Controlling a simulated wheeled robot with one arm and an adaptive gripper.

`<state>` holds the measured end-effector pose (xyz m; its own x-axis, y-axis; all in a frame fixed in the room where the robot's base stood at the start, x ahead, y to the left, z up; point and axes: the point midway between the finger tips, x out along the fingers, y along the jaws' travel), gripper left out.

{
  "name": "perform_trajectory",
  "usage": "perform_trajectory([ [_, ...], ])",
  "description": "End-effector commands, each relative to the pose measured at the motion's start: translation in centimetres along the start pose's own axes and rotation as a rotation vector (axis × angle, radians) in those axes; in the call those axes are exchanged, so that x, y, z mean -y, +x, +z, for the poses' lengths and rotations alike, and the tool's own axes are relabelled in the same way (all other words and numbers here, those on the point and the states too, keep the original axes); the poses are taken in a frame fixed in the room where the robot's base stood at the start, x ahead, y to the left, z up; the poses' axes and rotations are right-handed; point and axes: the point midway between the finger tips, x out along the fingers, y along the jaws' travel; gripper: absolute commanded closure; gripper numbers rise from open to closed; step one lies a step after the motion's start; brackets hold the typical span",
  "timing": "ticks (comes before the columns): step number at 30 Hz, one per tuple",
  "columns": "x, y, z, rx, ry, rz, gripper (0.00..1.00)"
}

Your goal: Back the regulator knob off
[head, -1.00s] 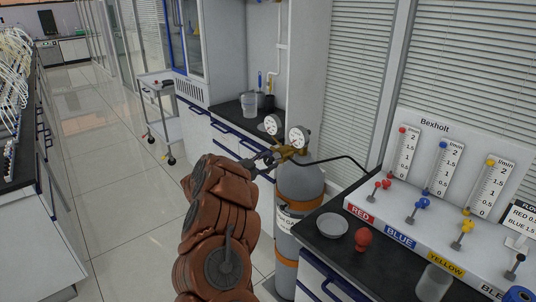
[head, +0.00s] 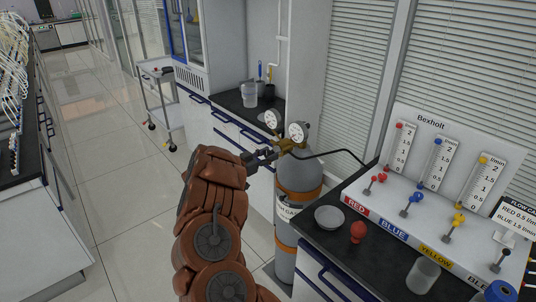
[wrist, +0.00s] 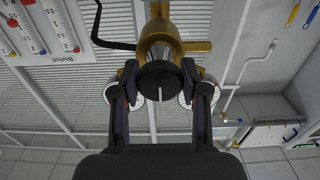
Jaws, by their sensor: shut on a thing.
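The regulator knob (wrist: 160,82) is a dark round knob with a pale line on its face, on the front of the brass regulator (wrist: 160,38). My gripper (wrist: 161,90) is shut on the knob, with one finger on each side of it. In the head view my gripper (head: 262,156) reaches the regulator (head: 287,145) from the left, and the knob is mostly hidden there. Two round dial gauges (head: 297,131) sit on the regulator, on top of the grey gas cylinder (head: 299,178) with orange bands.
A black hose (head: 335,152) runs from the regulator to the Bexholt flow panel (head: 430,122). The bench at right holds a shallow dish (head: 329,217), a red bulb (head: 358,231) and a clear beaker (head: 423,276). A cart (head: 157,100) stands behind; the floor at left is clear.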

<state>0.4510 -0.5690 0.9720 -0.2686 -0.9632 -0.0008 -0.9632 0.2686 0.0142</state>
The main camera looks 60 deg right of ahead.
Motion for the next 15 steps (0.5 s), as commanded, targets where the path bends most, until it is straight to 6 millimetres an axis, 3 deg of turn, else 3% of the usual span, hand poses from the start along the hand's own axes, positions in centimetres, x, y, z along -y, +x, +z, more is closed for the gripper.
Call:
perform_trajectory([
  [9,-0.06,0.02,0.09,0.001,-0.002,0.001,0.91],
  [10,-0.06,0.02,0.09,0.001,-0.002,0.001,0.53],
  [15,-0.03,0.0,0.05,0.0,-0.002,0.001,0.35],
])
